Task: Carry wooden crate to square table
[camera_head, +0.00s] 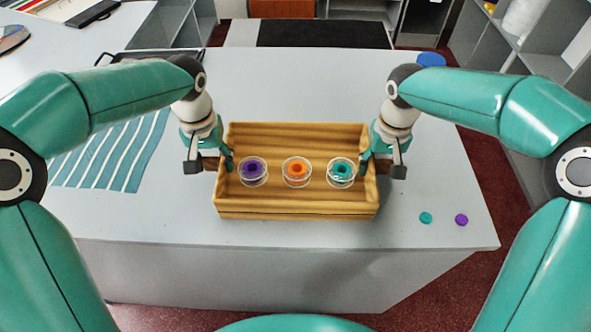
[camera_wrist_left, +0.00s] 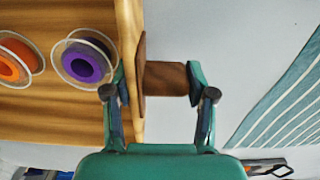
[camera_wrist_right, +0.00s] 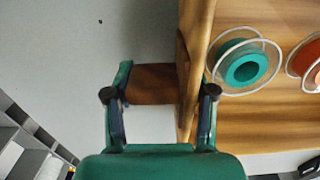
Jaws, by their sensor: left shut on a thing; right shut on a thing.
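The wooden crate (camera_head: 297,213) is a shallow, light-wood open box over the grey-white counter, near its front edge. It looks level; I cannot tell whether its bottom touches the counter. Inside stand a purple spool (camera_head: 253,171), an orange spool (camera_head: 297,171) and a teal spool (camera_head: 342,172), each with clear rims. My left gripper (camera_head: 210,163) is shut on the brown left handle (camera_wrist_left: 165,78) of the crate. My right gripper (camera_head: 383,167) is shut on the brown right handle (camera_wrist_right: 152,84). I cannot make out a square table in these views.
The counter (camera_head: 290,80) is clear behind the crate. A striped teal cloth (camera_head: 115,150) lies at left. A teal disc (camera_head: 426,217) and a purple disc (camera_head: 461,219) lie at right. A blue round thing (camera_head: 431,59) is at the back right. Grey shelves (camera_head: 540,60) stand beyond the red floor.

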